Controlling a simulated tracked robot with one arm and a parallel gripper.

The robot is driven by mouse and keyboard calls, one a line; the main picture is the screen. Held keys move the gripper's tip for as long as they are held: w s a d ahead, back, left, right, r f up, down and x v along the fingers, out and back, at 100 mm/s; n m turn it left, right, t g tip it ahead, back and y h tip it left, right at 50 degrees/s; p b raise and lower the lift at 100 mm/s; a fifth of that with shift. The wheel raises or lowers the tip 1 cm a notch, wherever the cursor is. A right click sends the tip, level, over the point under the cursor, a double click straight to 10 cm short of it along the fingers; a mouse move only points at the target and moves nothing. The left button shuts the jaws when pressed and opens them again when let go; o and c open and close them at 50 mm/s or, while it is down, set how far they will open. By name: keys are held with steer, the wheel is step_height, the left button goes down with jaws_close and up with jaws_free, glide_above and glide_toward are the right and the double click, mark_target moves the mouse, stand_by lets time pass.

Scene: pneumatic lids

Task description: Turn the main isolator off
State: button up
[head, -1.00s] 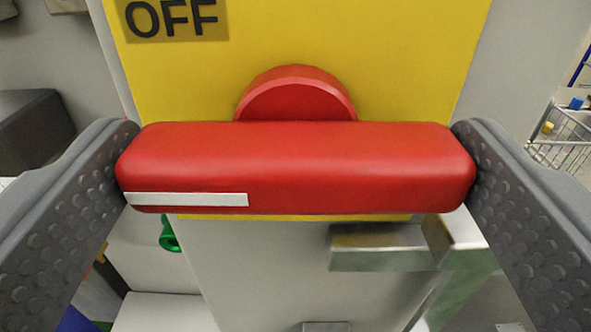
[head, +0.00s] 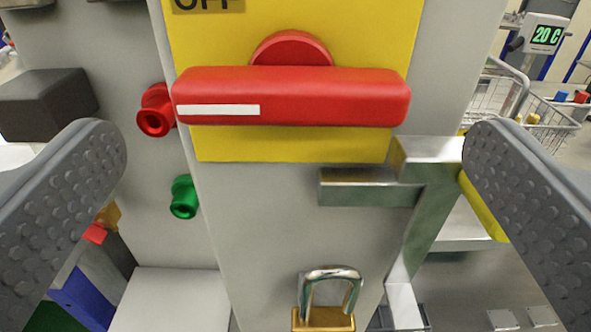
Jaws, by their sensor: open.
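The main isolator's red handle (head: 300,97) lies horizontal across a yellow plate (head: 290,146) on a grey box. A white stripe marks the left part of its front. Part of its round red hub (head: 292,48) shows above it. An OFF label (head: 203,4) is cut by the top edge, above the handle's left end. My gripper (head: 295,160) is open and empty. Its fingers stand wide apart, left and right of the handle and lower in the picture, with clear gaps to it.
A metal bracket (head: 372,192) juts out below the handle at right. A brass padlock (head: 325,318) with a steel shackle is below. Red (head: 156,110) and green (head: 184,197) fittings stick out at left. A wire basket (head: 550,125) stands behind at right.

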steer(key=s+b, duration=0.1)
steer(key=s, duration=0.8)
steer(key=shift+d, duration=0.15)
